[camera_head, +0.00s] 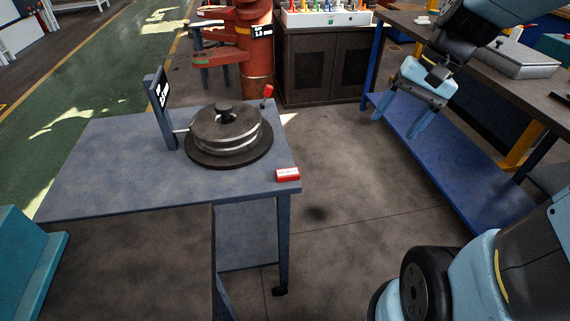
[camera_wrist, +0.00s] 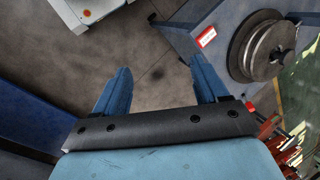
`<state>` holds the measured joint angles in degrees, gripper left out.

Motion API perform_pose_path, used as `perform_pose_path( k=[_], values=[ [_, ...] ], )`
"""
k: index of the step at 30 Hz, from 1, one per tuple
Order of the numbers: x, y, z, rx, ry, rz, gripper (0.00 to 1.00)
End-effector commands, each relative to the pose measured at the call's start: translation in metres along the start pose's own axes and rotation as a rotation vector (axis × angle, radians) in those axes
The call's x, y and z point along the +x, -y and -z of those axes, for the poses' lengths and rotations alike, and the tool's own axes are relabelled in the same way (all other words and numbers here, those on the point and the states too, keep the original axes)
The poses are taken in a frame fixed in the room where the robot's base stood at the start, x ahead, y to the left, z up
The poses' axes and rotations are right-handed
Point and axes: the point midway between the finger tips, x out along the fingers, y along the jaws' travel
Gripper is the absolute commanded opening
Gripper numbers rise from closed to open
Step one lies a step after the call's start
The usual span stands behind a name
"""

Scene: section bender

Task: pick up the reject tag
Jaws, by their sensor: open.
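The reject tag (camera_head: 287,175) is a small red block with a white label. It lies at the near right corner of the blue-grey table in the head view. It also shows in the wrist view (camera_wrist: 207,37), near the table's edge and beyond my fingers. My gripper (camera_head: 401,125) is open and empty, in the air to the right of the table and well apart from the tag. In the wrist view its two blue fingers (camera_wrist: 160,80) are spread, with only floor seen between them.
A red-knobbed lever (camera_head: 267,91) rises at the back. A workbench with a blue shelf (camera_head: 450,160) stands at the right. Open floor lies between.

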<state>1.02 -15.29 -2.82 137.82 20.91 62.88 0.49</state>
Motion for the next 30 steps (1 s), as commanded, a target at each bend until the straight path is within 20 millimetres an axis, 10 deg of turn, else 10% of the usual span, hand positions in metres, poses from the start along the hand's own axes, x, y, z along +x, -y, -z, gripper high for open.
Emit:
perform_pose_path(
  k=[30],
  values=[
    [0.181,0.051,0.109,0.705,0.804,0.398,0.73]
  ],
)
